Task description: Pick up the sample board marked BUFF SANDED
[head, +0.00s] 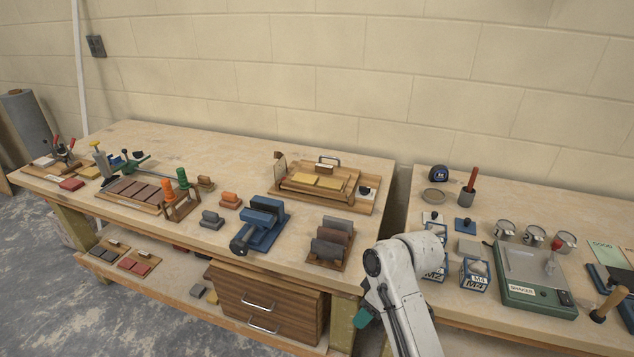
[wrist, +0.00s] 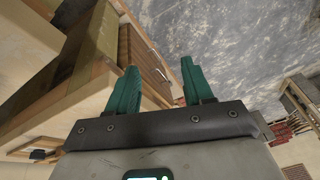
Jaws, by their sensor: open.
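I cannot read BUFF SANDED on any board in these frames. A wooden tray with buff-yellow pieces (head: 360,206) lies at the back of the left bench. A board with red-brown slips (head: 118,205) lies further left, and two small sample boards (head: 92,246) (head: 146,272) with grey and red pieces rest on the lower shelf. My gripper (wrist: 158,80) shows two teal fingers spread apart with nothing between them. In the head view, part of my gripper (head: 362,317) shows low beside the left bench, mostly hidden by my arm. It is apart from all the boards.
A blue vise (head: 260,222) and a rack of dark bricks (head: 330,243) stand near the left bench's front. A drawer unit (head: 262,303) sits below. The right bench holds tubs, tins and a green shaker (head: 535,295). Open floor (head: 60,310) lies in front.

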